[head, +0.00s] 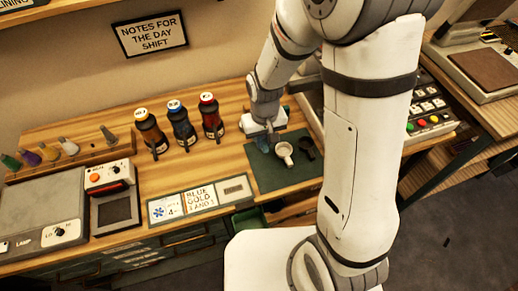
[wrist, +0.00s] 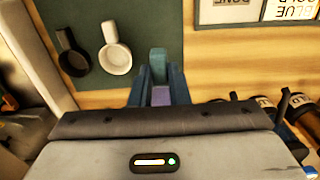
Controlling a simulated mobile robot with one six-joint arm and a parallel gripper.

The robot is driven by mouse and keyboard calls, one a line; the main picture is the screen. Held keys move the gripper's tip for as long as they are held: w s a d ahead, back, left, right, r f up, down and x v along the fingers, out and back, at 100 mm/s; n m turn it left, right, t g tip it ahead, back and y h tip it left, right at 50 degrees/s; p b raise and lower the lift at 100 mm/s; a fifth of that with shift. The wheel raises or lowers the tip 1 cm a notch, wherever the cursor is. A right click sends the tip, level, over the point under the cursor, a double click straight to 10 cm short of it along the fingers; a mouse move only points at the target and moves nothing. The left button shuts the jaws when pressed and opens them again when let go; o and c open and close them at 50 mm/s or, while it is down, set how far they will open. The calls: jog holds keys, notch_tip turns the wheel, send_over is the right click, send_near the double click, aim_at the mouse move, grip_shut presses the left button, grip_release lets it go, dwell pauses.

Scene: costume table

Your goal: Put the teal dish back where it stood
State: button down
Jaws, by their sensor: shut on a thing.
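My gripper (head: 269,132) points down over the left part of the dark green mat (head: 265,178). In the wrist view my gripper (wrist: 159,88) has its blue fingers shut on a narrow teal piece (wrist: 158,60), which looks like part of the teal dish. The head view shows a small blue-teal patch (head: 262,146) under the fingers. The rest of the dish is hidden, and I cannot tell whether it touches the mat. A white dish with a handle (head: 284,151) and a dark dish with a handle (head: 306,148) are on the mat to the right of my gripper.
Dark bottles with coloured caps, orange (head: 150,132), blue (head: 181,124) and red (head: 210,116), stand left of my gripper. Printed cards (head: 200,198) lie along the front edge. A button panel (head: 430,115) is on the right. The mat's front part is bare.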

send_over(263, 164)
notch_tip(263, 164, down, 5)
jog(key=shift+f, duration=0.2)
jog(key=shift+f+p, duration=0.5)
jog(key=shift+f, duration=1.7)
jog(key=shift+f, duration=0.1)
jog(key=shift+f+b, duration=0.15)
jog(key=shift+b, duration=0.15)
jog(key=c, duration=1.4)
grip_release()
